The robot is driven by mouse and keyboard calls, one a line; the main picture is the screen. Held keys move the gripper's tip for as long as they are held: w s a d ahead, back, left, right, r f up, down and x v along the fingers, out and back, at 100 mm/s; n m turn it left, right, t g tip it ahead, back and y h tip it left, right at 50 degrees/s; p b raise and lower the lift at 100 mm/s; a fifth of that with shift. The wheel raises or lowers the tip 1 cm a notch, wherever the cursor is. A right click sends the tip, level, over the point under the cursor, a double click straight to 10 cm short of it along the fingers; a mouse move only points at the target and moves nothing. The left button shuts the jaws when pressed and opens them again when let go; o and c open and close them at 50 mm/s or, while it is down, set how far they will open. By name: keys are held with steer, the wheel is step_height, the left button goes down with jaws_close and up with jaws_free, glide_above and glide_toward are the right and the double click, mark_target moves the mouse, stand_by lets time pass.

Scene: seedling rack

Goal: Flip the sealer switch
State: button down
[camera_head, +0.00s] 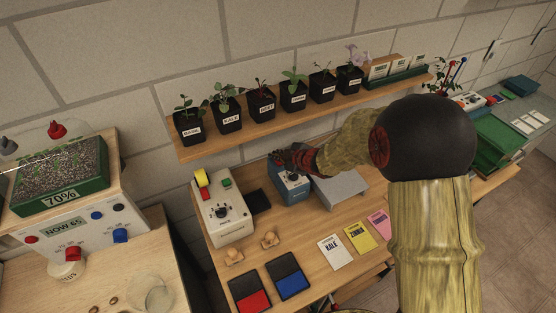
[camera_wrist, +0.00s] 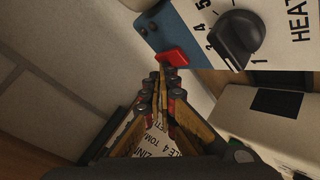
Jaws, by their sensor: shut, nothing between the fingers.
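The sealer (camera_head: 289,188) is a blue-grey box on the bench, partly hidden behind my arm and gripper in the head view. In the wrist view its panel (camera_wrist: 290,22) shows "HEAT", a numbered scale and a dark dial (camera_wrist: 238,37). The red switch (camera_wrist: 174,57) sits on the blue edge strip of that panel. My gripper (camera_wrist: 163,73) is shut and empty, its fingertips right at the switch; I cannot tell whether they touch it. In the head view my gripper (camera_head: 284,158) is over the back of the sealer. The switch is hidden there.
A cream device (camera_head: 222,208) with a dial stands left of the sealer. A grey sloped cover (camera_head: 340,190) is close on its right. A shelf (camera_head: 290,121) of potted seedlings runs above. Seed packets (camera_head: 330,252) and ink pads (camera_head: 289,277) lie in front.

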mark_target(278, 163)
steer(key=shift+f, duration=0.2)
stand_by(0.5)
steer(key=shift+s+d+r+p, duration=0.1)
steer(key=shift+r+p, duration=0.3)
steer(key=shift+r, duration=0.15)
steer(key=r+p, duration=0.4)
steer(key=r, duration=0.1)
steer(key=shift+s+d+r+p, duration=0.1)
steer(key=shift+s+p, duration=0.2)
stand_by(0.4)
